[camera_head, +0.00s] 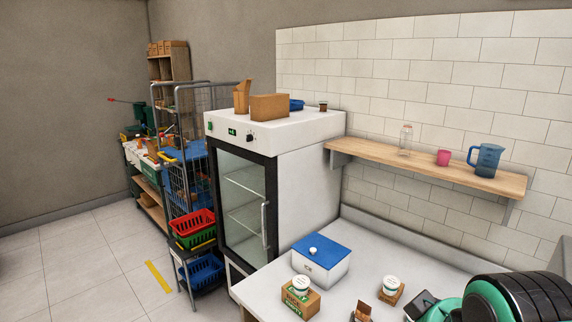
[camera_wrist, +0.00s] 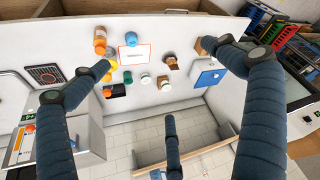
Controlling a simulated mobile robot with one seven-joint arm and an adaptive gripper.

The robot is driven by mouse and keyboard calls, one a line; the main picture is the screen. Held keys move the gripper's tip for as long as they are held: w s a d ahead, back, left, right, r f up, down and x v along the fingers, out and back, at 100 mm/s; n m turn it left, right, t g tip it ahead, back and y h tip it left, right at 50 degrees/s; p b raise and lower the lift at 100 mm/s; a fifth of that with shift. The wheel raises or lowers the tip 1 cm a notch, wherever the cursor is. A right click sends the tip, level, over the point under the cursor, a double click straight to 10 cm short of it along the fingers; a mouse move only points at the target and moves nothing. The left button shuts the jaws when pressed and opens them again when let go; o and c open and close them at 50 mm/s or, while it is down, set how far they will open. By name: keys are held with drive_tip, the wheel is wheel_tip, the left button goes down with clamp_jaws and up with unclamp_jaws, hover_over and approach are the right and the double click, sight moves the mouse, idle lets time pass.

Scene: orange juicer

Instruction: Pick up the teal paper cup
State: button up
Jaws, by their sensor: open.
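The wrist view shows two small round white-topped items (camera_wrist: 145,78) and (camera_wrist: 163,82) side by side on the counter; one has dark green sides.
A white box with a blue lid (camera_head: 322,262) stands on the counter (camera_head: 262,292). Orange bottles (camera_wrist: 100,40) and several small items crowd the counter.

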drive_tip(key=shift+s+a+f, duration=0.15)
drive_tip(key=shift+s, duration=0.3)
drive_tip(key=shift+s+a+f, duration=0.15)
drive_tip(key=shift+s, duration=0.25)
drive_tip(key=shift+c, duration=0.5)
drive_tip(key=c, duration=0.7)
